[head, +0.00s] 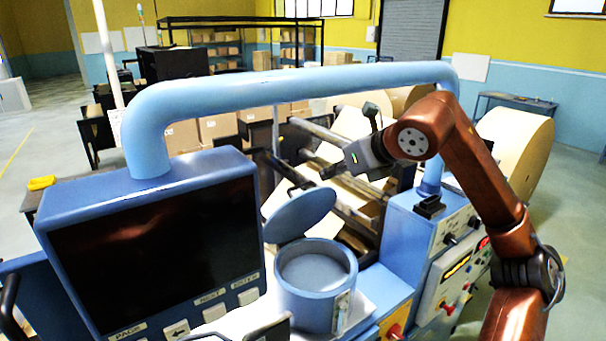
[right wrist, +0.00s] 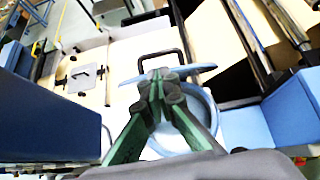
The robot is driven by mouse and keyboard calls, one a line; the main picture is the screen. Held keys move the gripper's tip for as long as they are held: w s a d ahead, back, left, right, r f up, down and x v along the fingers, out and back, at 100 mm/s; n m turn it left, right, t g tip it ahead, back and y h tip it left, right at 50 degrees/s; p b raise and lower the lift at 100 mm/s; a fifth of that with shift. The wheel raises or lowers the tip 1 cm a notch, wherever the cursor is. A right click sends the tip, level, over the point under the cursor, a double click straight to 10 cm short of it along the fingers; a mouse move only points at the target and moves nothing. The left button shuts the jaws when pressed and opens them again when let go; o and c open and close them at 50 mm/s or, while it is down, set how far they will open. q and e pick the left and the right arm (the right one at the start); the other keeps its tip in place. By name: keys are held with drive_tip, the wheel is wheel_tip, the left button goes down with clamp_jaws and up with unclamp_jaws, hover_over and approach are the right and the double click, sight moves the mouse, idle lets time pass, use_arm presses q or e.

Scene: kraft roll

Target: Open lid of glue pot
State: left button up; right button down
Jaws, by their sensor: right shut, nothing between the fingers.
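The glue pot (head: 315,303) is a blue round pot on the machine's front, and its open top shows a grey-blue inside. Its blue disc lid (head: 300,214) stands raised and tilted behind and above the pot's rim. In the right wrist view the lid (right wrist: 190,71) shows nearly edge-on by the fingertips, with the pot (right wrist: 207,103) partly hidden behind the fingers. My right gripper (head: 326,172) is above and behind the lid in the head view, shut and empty. Its green fingers meet in the wrist view (right wrist: 160,82); whether they touch the lid is unclear.
A blue console with a dark screen (head: 160,255) stands left of the pot. A blue control box (head: 430,240) stands to the right. A thick blue rail (head: 300,85) arches overhead. Rollers and large kraft rolls (head: 520,145) lie behind.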

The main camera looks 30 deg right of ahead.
sight(304, 185)
drive_tip(key=x, duration=0.2)
drive_tip(key=p+x, duration=0.1)
drive_tip(key=x, duration=0.2)
drive_tip(key=p+x, duration=0.1)
drive_tip(key=x, duration=0.2)
drive_tip(key=shift+d, duration=0.35)
drive_tip(key=shift+w+f, duration=0.35)
drive_tip(key=shift+f, duration=0.05)
use_arm(q)
drive_tip(key=shift+s+a+r, duration=0.15)
drive_tip(key=shift+a+r, duration=0.05)
drive_tip(key=shift+r, duration=0.9)
use_arm(e)
drive_tip(key=shift+w+f, duration=0.1)
use_arm(q)
drive_tip(key=shift+s, duration=0.2)
use_arm(e)
drive_tip(key=shift+a, duration=0.1)
use_arm(q)
drive_tip(key=shift+s, duration=0.1)
